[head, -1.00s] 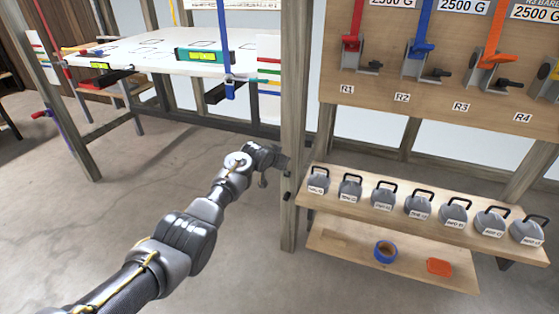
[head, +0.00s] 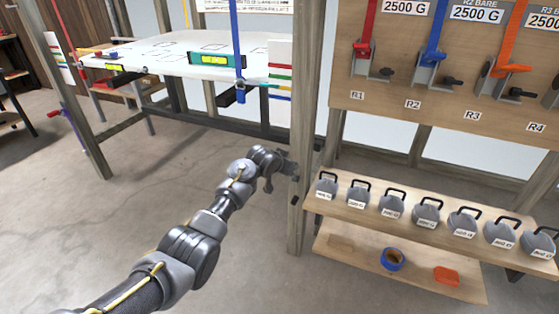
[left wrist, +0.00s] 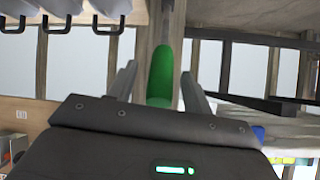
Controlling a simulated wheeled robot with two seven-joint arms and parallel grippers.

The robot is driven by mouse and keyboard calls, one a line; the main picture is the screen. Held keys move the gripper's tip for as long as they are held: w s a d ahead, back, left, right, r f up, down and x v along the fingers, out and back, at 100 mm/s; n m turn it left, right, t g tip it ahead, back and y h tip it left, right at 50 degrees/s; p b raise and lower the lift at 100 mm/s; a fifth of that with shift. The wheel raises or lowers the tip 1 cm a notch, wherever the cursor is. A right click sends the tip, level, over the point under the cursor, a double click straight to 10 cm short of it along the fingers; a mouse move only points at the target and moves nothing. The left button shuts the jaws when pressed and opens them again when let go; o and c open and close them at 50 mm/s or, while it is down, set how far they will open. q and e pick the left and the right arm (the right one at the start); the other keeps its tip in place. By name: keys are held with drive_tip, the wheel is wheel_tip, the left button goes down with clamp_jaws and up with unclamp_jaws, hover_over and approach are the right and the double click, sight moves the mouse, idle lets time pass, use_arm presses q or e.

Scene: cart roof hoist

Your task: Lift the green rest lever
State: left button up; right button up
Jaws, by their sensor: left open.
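The green rest lever (left wrist: 161,75) shows in the left wrist view as a rounded green bar in front of a wooden post. My left gripper (left wrist: 158,85) is open, with one finger on each side of the lever. Gaps show between the lever and both fingers. In the head view my left gripper (head: 290,168) is at the wooden post (head: 303,130) beside the weight shelf. I cannot make out the green lever there. My right gripper is in neither view.
A shelf (head: 345,208) with several grey handled weights stands just right of the post. A lower shelf (head: 350,262) holds blue tape (head: 392,259) and an orange block (head: 446,275). A white table (head: 150,58) with a level (head: 217,60) is behind.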

use_arm(q)
drive_tip(key=p+v, duration=0.1)
drive_tip(key=v, duration=0.7)
drive_tip(key=shift+s+r+p, duration=0.15)
drive_tip(key=shift+r+p, duration=0.05)
drive_tip(key=shift+p, duration=0.15)
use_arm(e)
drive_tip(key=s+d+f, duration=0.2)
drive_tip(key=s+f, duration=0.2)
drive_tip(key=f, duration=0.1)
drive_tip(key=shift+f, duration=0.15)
